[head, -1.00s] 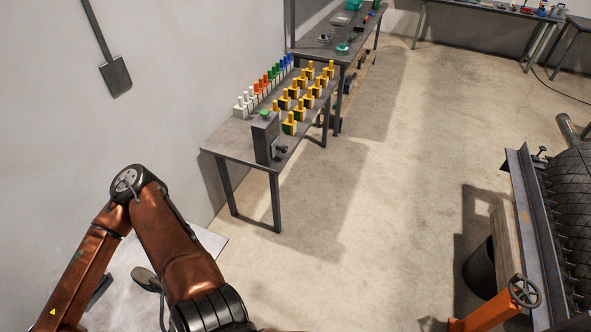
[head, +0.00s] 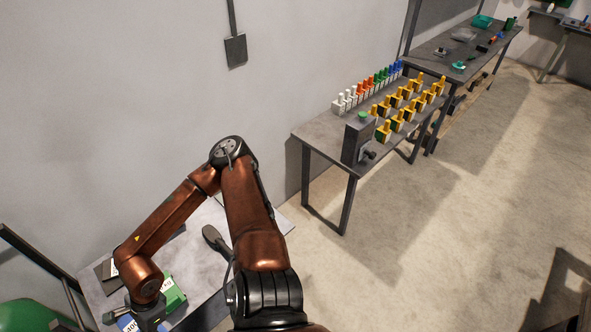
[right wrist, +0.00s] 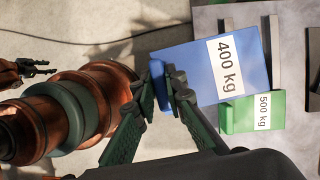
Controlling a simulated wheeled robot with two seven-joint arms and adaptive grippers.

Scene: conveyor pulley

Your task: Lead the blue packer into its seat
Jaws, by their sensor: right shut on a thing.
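The blue packer (right wrist: 200,72), labelled 400 kg, is in the right wrist view. My right gripper (right wrist: 168,88) is shut on its left end. The packer's other end lies over a grey surface (right wrist: 215,12) with dark upright bars. Whether it rests there or hangs just above, I cannot tell. In the head view the packer (head: 127,322) shows partly at the lower left, beside my gripper (head: 150,318). My left gripper (right wrist: 40,68) appears small at the left edge of the right wrist view; its jaw state is unclear.
A green 500 kg block (right wrist: 240,113) stands right beside the packer; it also shows in the head view (head: 173,293). A grey table (head: 318,132) with colourful pegs and yellow-topped pieces stands along the wall. Open floor (head: 430,235) lies to the right.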

